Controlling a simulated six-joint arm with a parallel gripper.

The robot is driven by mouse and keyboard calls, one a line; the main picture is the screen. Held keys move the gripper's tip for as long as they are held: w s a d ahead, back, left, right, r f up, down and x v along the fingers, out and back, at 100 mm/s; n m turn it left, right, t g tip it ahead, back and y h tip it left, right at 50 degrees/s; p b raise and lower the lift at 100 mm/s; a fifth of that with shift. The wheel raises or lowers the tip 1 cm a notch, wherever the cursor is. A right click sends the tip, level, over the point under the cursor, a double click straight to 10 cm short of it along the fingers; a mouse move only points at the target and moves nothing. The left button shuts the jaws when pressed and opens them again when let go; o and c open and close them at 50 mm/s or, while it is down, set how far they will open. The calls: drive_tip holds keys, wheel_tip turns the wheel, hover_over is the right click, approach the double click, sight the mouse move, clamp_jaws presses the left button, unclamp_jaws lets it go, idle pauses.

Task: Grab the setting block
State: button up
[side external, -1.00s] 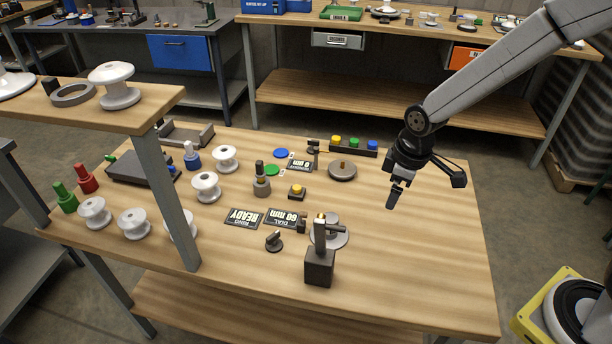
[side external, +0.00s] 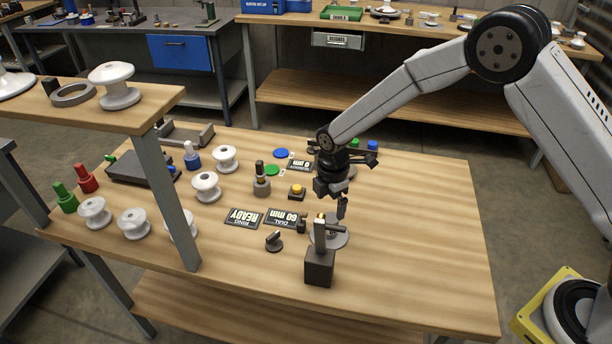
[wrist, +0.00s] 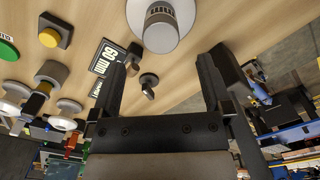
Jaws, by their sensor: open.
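No label marks the setting block; the nearest likely piece is a dark square block (side external: 319,268) with an upright post and a brass-coloured tip, near the bench's front edge. A grey round base (side external: 341,239) stands just behind it. My gripper (side external: 341,212) is above this base, just behind and right of the post top, apart from the block as far as I can tell. In the wrist view my gripper (wrist: 165,75) has its fingers spread with nothing held. The round base (wrist: 138,16) carries a ridged cylinder there; I cannot make out the dark block.
The "DIAL 60 mm" plate (side external: 284,218), a "READY" plate (side external: 243,218), a small black knob (side external: 274,240) and a yellow button (side external: 297,191) lie left of my gripper. White insulators (side external: 206,186) stand further left, near a raised shelf (side external: 120,117). The bench's right side is clear.

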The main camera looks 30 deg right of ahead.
sight(330, 218)
drive_tip(key=shift+f, duration=1.3)
drive_tip(key=shift+f, duration=0.1)
drive_tip(key=shift+s+d+f, duration=0.1)
drive_tip(key=shift+f, duration=2.4)
drive_tip(key=shift+r, duration=0.1)
clamp_jaws()
